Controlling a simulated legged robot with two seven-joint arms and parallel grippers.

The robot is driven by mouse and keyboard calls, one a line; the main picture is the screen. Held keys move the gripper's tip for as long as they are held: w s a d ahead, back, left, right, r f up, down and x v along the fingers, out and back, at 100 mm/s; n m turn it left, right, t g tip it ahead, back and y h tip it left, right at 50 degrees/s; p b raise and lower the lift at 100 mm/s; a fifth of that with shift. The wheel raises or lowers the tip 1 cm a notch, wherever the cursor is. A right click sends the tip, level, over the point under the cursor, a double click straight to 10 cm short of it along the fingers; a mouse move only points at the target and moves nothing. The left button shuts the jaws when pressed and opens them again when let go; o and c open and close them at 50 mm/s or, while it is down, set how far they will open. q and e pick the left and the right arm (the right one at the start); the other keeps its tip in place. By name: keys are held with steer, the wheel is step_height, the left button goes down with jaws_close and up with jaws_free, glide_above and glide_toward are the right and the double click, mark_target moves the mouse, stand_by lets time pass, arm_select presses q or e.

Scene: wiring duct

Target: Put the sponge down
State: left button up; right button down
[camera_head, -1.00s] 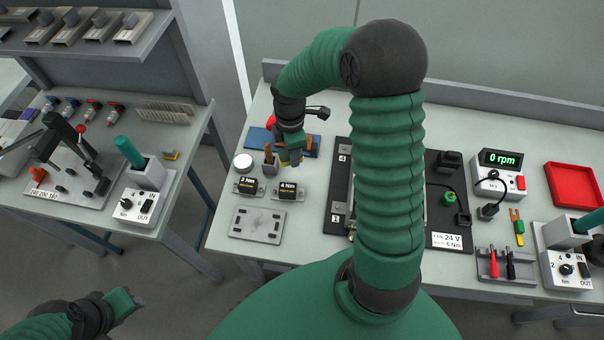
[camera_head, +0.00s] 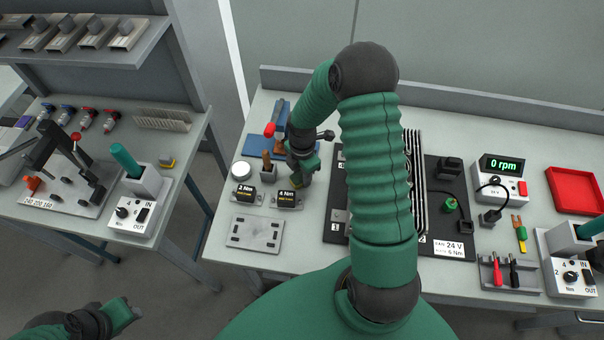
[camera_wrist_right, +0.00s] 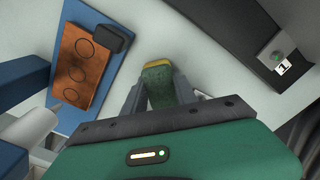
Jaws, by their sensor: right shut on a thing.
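The sponge (camera_wrist_right: 157,82) is green with a yellow end. It sits between the two fingers of my right gripper (camera_wrist_right: 160,98) in the right wrist view, with bench surface beyond it. In the head view my right gripper (camera_head: 301,176) is over the left part of the bench, between a blue mat and a black plate. Only a bit of the sponge's yellow shows there; my wrist hides the rest. I cannot tell whether the sponge touches the bench. My left gripper (camera_head: 128,306) is at the lower left, away from the benches, too small to read.
The blue mat (camera_head: 258,144) lies left of my right gripper. A grey holder (camera_head: 268,173) with a brown handle and two Nm blocks (camera_head: 287,200) stand close by. The black plate (camera_head: 336,205) is to the right. A grey slotted plate (camera_head: 257,234) lies in front.

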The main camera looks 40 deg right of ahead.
steer(key=c, duration=1)
jaws_free()
